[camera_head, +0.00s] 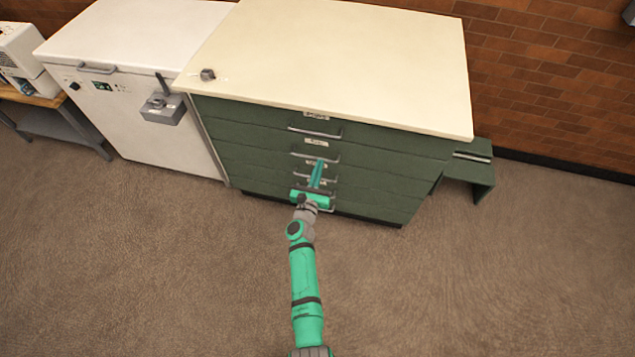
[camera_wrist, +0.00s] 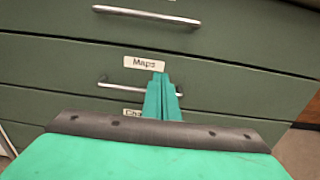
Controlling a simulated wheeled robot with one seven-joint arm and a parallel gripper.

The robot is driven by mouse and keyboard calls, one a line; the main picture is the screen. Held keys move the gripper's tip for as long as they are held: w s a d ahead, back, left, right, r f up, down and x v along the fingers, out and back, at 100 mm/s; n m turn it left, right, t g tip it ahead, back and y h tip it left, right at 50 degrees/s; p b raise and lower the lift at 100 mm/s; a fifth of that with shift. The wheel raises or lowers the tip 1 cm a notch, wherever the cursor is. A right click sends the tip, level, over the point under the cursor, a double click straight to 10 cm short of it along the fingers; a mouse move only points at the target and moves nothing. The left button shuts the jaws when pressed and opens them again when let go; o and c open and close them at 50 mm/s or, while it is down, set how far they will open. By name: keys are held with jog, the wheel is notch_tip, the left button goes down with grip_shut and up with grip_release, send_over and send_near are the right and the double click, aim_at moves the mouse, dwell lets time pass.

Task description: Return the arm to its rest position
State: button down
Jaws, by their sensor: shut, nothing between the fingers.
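My arm, green with dark bands, stretches forward from the bottom of the head view. My gripper (camera_head: 318,166) is at its end, in front of the green drawer cabinet (camera_head: 397,182). In the wrist view my gripper (camera_wrist: 163,80) has its two green fingers together, with nothing between them. The fingertips overlap a drawer handle (camera_wrist: 117,85) below the label "Maps" (camera_wrist: 144,63). I cannot tell whether they touch it. All the drawers that I see look shut. The lower label is partly hidden by the fingers.
A white chest freezer (camera_head: 150,130) with a grey box on its front stands left of the cabinet. A small grey object (camera_head: 208,75) lies on the cream cabinet top (camera_head: 340,50). A green step stool (camera_head: 472,170) stands at the right. The carpet (camera_head: 480,290) around my arm is clear.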

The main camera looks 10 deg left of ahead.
jog(key=s, duration=0.6)
jog(key=shift+d, duration=0.35)
jog(key=s+d+r+n+y, duration=0.1)
jog(key=s+d+n, duration=0.2)
jog(key=s+n, duration=0.85)
jog(key=s+d+r+n, duration=0.25)
jog(key=s+n, duration=0.45)
jog(key=s, duration=0.9)
jog(key=s+d+r+n+g, duration=0.2)
jog(key=s+d+r+n, duration=0.1)
jog(key=s+r+n, duration=1)
jog(key=s+n, duration=0.5)
jog(key=shift+r+g+y, duration=0.25)
jog(key=shift+g+y, duration=0.05)
jog(key=shift+w, duration=0.1)
